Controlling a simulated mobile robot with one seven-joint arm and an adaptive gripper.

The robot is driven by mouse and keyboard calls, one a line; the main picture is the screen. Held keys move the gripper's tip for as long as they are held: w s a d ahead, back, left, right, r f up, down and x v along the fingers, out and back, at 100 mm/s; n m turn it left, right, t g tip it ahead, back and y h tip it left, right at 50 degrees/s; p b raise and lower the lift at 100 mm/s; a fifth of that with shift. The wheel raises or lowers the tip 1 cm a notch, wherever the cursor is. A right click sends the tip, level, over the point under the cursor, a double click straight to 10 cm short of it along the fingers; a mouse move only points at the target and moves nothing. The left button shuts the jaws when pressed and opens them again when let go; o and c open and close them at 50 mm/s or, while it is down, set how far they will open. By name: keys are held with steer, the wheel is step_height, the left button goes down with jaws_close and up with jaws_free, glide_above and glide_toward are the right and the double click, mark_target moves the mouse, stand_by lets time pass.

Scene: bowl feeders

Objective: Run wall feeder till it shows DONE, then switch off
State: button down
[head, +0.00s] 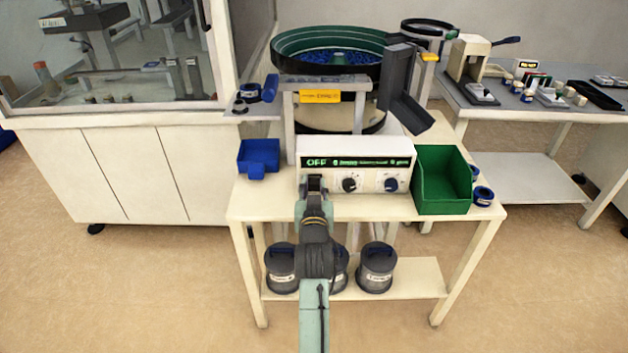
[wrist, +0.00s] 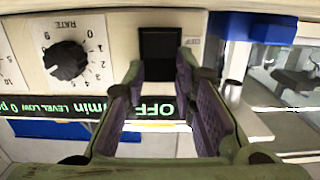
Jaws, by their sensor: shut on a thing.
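A bowl feeder with a green-lined bowl (head: 325,40) holding blue parts stands on a cream table in the head view. Its white control box (head: 357,181) has a lit display (head: 358,162) reading OFF. The wrist view shows the display (wrist: 60,104) upside down, with LEVEL LOW legible. A black switch (wrist: 160,42) sits beside the rate dial (wrist: 68,60), with a small OFF label next to it. My gripper (head: 314,180) is at the left of the panel. In the wrist view my gripper (wrist: 163,75) has its fingertips at the switch's two sides, shut on it.
A green bin (head: 442,180) stands right of the box and a blue bin (head: 258,158) stands left. A second bowl feeder (head: 430,27) is behind, near the wall. A side table (head: 540,110) at right holds small items. Dark pots (head: 376,266) stand on the lower shelf.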

steer(key=shift+g, duration=0.3)
steer(key=shift+r, duration=0.1)
steer(key=c, duration=1.3)
jaws_free()
steer(key=s, duration=0.4)
steer(key=s+r, duration=0.1)
steer(key=s, duration=0.7)
steer(key=shift+r, duration=0.25)
